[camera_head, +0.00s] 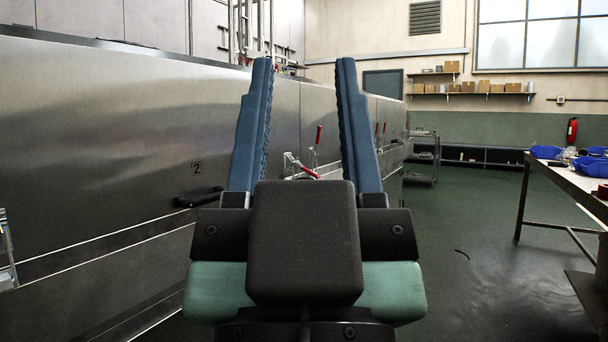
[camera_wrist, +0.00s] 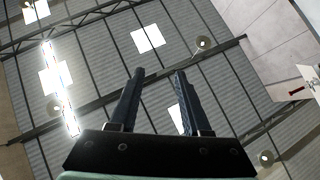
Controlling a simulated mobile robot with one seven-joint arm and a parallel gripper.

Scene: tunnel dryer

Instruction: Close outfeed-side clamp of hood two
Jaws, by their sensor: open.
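Hood two (camera_head: 130,140) is the brushed-steel panel at left, marked with a small "2" and with a black handle (camera_head: 197,197) low on it. Beyond it, between my fingers, a clamp with a red lever (camera_head: 308,171) tilts down to the right. Another red lever (camera_head: 319,134) stands nearly upright just past it. I cannot tell for sure which clamp belongs to hood two's outfeed side. My gripper (camera_head: 303,62) is open and empty, its blue fingers pointing up in front of the hoods, apart from the clamps. In the wrist view my gripper (camera_wrist: 160,72) points at the ceiling.
More red levers (camera_head: 377,128) show farther along the hood line. At right stands a workbench (camera_head: 567,178) with blue bins (camera_head: 546,152). A metal cart (camera_head: 424,158) stands at the back. The green floor (camera_head: 460,230) between hoods and bench is mostly clear.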

